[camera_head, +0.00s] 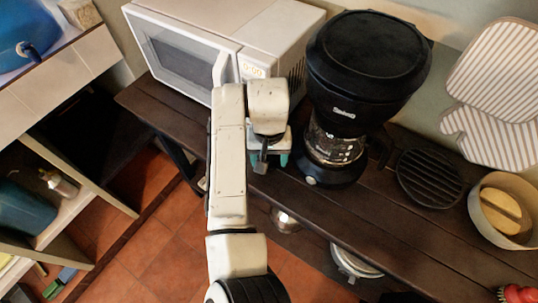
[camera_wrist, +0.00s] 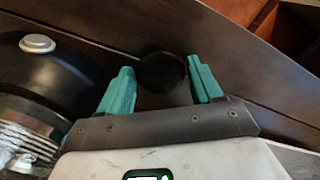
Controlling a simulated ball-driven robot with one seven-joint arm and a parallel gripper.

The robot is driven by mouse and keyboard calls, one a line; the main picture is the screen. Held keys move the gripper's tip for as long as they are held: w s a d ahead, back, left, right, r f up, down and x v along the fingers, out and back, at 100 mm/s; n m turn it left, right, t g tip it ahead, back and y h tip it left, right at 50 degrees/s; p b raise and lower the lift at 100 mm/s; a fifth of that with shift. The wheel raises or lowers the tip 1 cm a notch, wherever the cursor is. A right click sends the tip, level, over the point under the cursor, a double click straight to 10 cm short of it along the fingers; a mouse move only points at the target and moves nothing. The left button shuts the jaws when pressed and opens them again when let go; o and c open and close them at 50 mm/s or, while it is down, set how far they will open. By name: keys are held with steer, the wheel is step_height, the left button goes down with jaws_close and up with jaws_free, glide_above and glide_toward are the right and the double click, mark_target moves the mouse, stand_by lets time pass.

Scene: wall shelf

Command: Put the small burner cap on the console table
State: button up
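The small burner cap (camera_wrist: 161,72) is a plain black disc in the wrist view. It sits between the two teal fingers of my gripper (camera_wrist: 162,82), its edges against the inner faces of both. My gripper looks shut on it. In the camera_head view my gripper (camera_head: 267,160) points down at the front part of the dark wooden console table (camera_head: 350,210), between the microwave and the coffee maker. The cap cannot be made out there. The console table also shows behind the fingers in the wrist view (camera_wrist: 225,55). Whether the cap touches the wood cannot be told.
A white microwave (camera_head: 190,55) stands left of my gripper. A black coffee maker (camera_head: 365,70) is close on the right. Farther right are a black ribbed round piece (camera_head: 430,178) and a beige bowl (camera_head: 502,210). The table's front edge is close to my gripper.

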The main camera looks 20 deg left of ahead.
steer(key=o, duration=0.3)
steer(key=shift+r, duration=0.1)
step_height(320, 180, up, 12)
stand_by(0.5)
steer(key=shift+r, duration=0.1)
